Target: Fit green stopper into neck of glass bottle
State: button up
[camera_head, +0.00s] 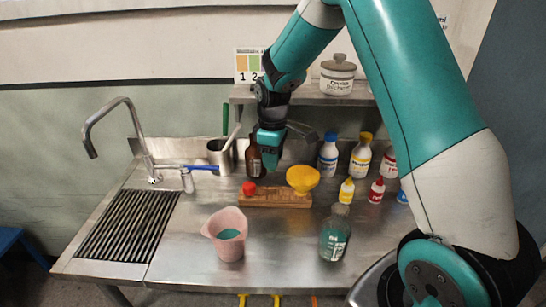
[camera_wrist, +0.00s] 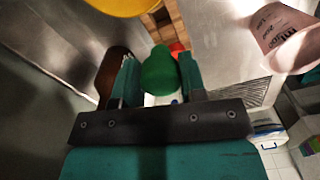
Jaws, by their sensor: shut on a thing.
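My gripper (camera_head: 268,158) is above the back of the steel worktop. In the wrist view its fingers (camera_wrist: 159,78) are shut on the green stopper (camera_wrist: 159,70), which they hold between them. I cannot make out the stopper in the head view. A clear glass bottle (camera_head: 334,238) with blue-green contents and a pale label stands upright at the front right of the worktop, well apart from my gripper. A brown bottle (camera_head: 253,163) stands right behind my gripper, partly hidden by it; it also shows in the wrist view (camera_wrist: 112,72).
A wooden rack (camera_head: 275,199) holds a red stopper (camera_head: 249,188) and a yellow funnel (camera_head: 303,179). A pink jug (camera_head: 229,247) stands in front. Several small bottles line the back right. A sink tap (camera_head: 120,104) is at left. Bare steel lies between jug and glass bottle.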

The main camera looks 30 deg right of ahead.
jog(key=shift+r+p, duration=1.65)
jog(key=shift+r, duration=0.7)
